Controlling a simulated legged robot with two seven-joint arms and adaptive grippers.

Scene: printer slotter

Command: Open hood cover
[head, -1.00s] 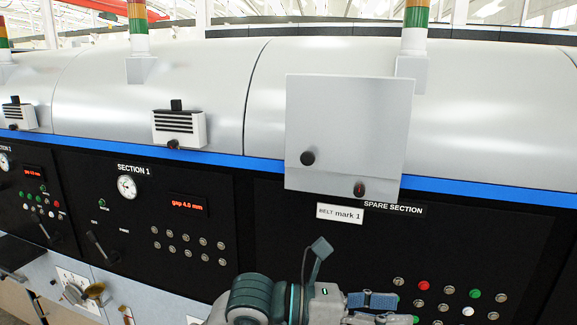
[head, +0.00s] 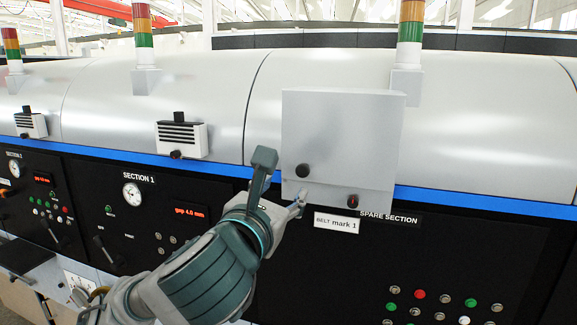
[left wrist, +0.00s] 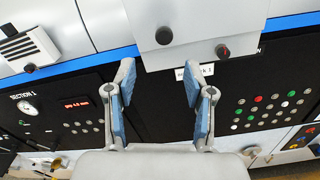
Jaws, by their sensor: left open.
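A light grey, box-like cover (head: 340,135) sits on the front of the curved hood (head: 470,110), above the spare section panel, and looks closed. It has a black knob (head: 302,171) at its lower left and a smaller dark knob (head: 353,202) with a reddish face at its lower right. My left gripper (head: 281,184) is open and empty, near the cover's lower left corner. In the left wrist view its spread fingers (left wrist: 158,82) point at the cover's lower edge (left wrist: 195,15), with both knobs beyond the tips. Contact is not visible. My right gripper is out of view.
A "BELT mark 1" label (head: 337,223) sits under the cover, above several buttons (head: 440,300). A vented grey box (head: 182,138) and a gauge (head: 132,194) are to the left. Signal towers (head: 410,35) stand on top. A blue stripe (head: 470,204) runs below the hood.

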